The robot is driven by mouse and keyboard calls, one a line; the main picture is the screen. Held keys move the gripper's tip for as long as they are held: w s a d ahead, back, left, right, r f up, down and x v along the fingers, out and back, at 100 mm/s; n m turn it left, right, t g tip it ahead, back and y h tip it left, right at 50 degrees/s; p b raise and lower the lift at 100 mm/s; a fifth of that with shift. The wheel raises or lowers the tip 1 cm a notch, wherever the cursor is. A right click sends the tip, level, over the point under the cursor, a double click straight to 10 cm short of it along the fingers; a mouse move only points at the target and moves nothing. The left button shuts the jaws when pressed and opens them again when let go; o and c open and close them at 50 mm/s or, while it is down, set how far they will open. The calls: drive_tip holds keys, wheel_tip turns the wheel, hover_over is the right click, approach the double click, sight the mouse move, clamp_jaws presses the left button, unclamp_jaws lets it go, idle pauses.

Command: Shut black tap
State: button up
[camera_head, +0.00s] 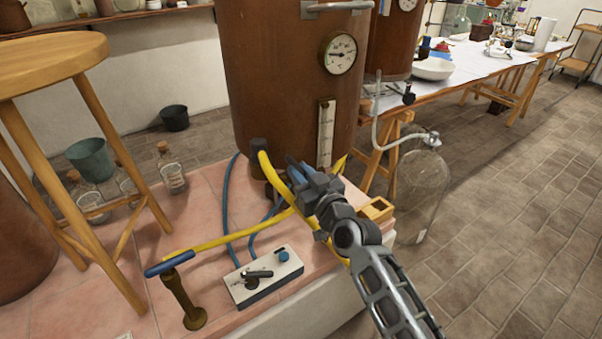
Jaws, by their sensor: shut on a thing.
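My gripper (299,171) is at the front base of a brown copper-coloured boiler (277,93), just right of the yellow hose. Its jaws are shut on a small part there, mostly hidden by the fingers. I cannot tell whether that part is the black tap. A black fitting (258,146) sits on the boiler's lower left front, with the yellow hose (271,172) hanging from it. A white box (264,277) on the tiled platform carries a black lever (258,274) and a blue knob (283,256). Another black tap (408,97) is on the second vessel behind.
A wooden stool (45,62) stands at left. A brass post with a blue handle (180,290) stands in front. Blue hoses (227,215) run across the pink tiled platform (110,285). A large glass bottle (421,190) is right of my arm. The stone floor at right is clear.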

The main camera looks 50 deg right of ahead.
drive_tip(key=b, duration=0.1)
drive_tip(key=y+b, duration=0.1)
drive_tip(key=b, duration=0.1)
drive_tip(key=shift+d+f, duration=0.1)
drive_tip(key=shift+f, duration=0.15)
clamp_jaws()
drive_tip(key=shift+n+t+b, duration=0.3)
drive_tip(key=shift+b, duration=0.35)
drive_tip(key=y+b, duration=0.1)
drive_tip(key=b, duration=0.2)
drive_tip(key=shift+s+d+f+n, duration=0.1)
drive_tip(key=shift+d+f+n, duration=0.1)
drive_tip(key=shift+n, duration=0.2)
drive_tip(key=shift+w+d+r+n+g+y+b, duration=0.15)
drive_tip(key=shift+d+n+g+y+b, duration=0.45)
drive_tip(key=shift+n+y+b, duration=1.6)
drive_tip(key=shift+w+d+r+n+g+y+b, duration=0.15)
drive_tip(key=shift+d+n+g+y+b, duration=0.4)
drive_tip(key=shift+n+y+b, duration=1.65)
drive_tip(key=shift+w+d+r+n+g+y+b, duration=0.25)
drive_tip(key=shift+d+n+y+b, duration=0.6)
drive_tip(key=shift+y+b, duration=2.65)
drive_tip(key=shift+s+a+f+g+y, duration=0.1)
drive_tip(key=shift+g+y, duration=0.2)
drive_tip(key=o, duration=0.8)
unclamp_jaws()
